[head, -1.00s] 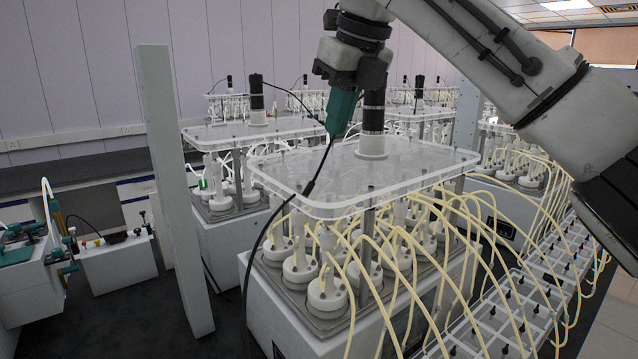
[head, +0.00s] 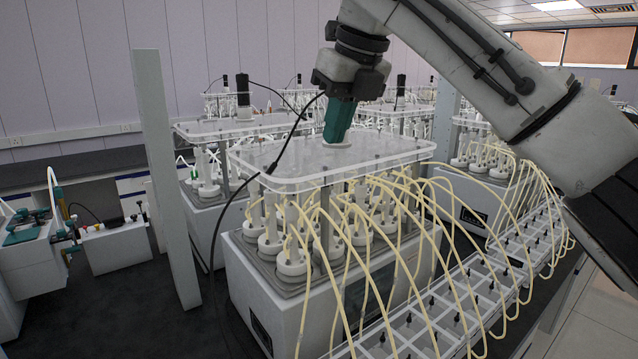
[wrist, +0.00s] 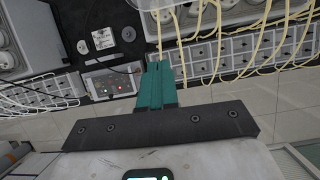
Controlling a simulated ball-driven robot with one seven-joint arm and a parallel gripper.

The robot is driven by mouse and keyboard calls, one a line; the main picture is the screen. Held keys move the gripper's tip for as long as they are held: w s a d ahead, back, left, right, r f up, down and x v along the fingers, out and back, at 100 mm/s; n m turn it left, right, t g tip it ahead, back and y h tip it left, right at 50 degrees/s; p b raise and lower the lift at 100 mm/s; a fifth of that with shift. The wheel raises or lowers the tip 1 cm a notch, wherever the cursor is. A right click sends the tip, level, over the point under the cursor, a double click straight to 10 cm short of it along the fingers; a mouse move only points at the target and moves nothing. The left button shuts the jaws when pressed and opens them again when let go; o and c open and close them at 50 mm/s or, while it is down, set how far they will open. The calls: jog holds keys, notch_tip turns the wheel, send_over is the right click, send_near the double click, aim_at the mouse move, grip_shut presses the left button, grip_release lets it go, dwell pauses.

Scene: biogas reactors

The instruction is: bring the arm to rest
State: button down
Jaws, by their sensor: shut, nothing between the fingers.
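My gripper (head: 338,138) hangs from my grey arm at the upper middle of the head view, its teal fingers pointing down. The fingers are together and empty. In the head view they appear in front of the clear lid (head: 390,153) of the nearest reactor; whether they touch it I cannot tell. They hide the dark motor on that lid. In the wrist view the shut teal fingers (wrist: 157,68) point away over grey floor, with a control panel (wrist: 108,83) left of them.
The nearest reactor's white bottles (head: 291,262) and yellow tubes (head: 450,215) fill the middle. A grid rack (head: 440,300) runs along the right. A grey post (head: 166,180) stands left. A white device (head: 112,247) stands further left.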

notch_tip(320, 180, down, 20)
jog(key=s+a+m+y, duration=0.1)
jog(key=a+m+y, duration=0.1)
jog(key=m, duration=0.7)
jog(key=s+d+f+m, duration=0.2)
jog(key=s+f+m, duration=0.3)
jog(key=f, duration=0.4)
jog(key=s+d+f+m, duration=0.3)
jog(key=f+m, duration=0.4)
jog(key=f, duration=0.3)
jog(key=s+d+f+m+h+b, duration=0.1)
jog(key=s+d+f+m, duration=0.6)
jog(key=s, duration=0.4)
jog(key=s+d+f+m+g+h+b, duration=0.1)
jog(key=s+d+f+m+h, duration=0.1)
jog(key=s+d+f+m, duration=0.5)
jog(key=s+d+f+m+g+h+b, duration=0.1)
jog(key=s+d+f+m, duration=0.6)
jog(key=s, duration=1)
jog(key=shift+s+d+f+m+h, duration=0.3)
jog(key=shift+d+m+h, duration=0.2)
jog(key=shift+m, duration=0.2)
